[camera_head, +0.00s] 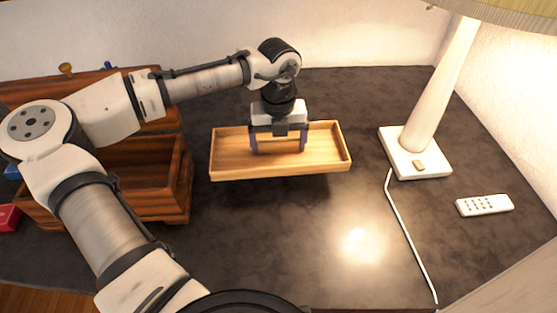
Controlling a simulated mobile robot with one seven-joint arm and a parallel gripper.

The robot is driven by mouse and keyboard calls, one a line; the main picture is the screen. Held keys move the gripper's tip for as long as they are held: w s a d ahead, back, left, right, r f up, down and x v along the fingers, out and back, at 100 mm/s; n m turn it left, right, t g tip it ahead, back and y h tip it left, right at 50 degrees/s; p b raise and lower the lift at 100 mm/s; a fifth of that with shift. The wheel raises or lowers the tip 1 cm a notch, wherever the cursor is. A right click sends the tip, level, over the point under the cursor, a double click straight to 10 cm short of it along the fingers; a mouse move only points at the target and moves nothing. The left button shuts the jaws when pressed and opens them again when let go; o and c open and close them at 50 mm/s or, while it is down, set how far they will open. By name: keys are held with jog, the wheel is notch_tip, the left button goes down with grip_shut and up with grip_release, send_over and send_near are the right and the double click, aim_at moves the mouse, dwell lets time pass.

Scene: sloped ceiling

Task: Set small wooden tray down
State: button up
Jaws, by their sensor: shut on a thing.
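The small wooden tray (325,161) is a light, shallow rectangular tray in the middle of the dark table. My gripper (279,146) comes down from above, with its fingers inside the tray's outline. It is shut on the tray, but the exact contact is hard to see. The tray looks close to level. A shadow shows under its front edge, and I cannot tell whether it touches the table.
A dark wooden chest (150,165) with an open lid stands at the left, partly behind my arm. A white lamp (430,100), its cord (404,232) and a white remote (485,205) are at the right. The dark tabletop (290,245) is clear in front of the tray.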

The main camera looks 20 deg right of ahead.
aim_at(278, 141)
notch_tip(278, 141, down, 7)
jog(key=shift+f, duration=0.2)
dwell(0.4)
jog(key=o, duration=0.9)
jog(key=shift+f, duration=0.1)
jog(key=shift+o, duration=0.2)
notch_tip(278, 141, up, 12)
jog(key=shift+r+b, duration=0.15)
jog(key=shift+b, duration=0.3)
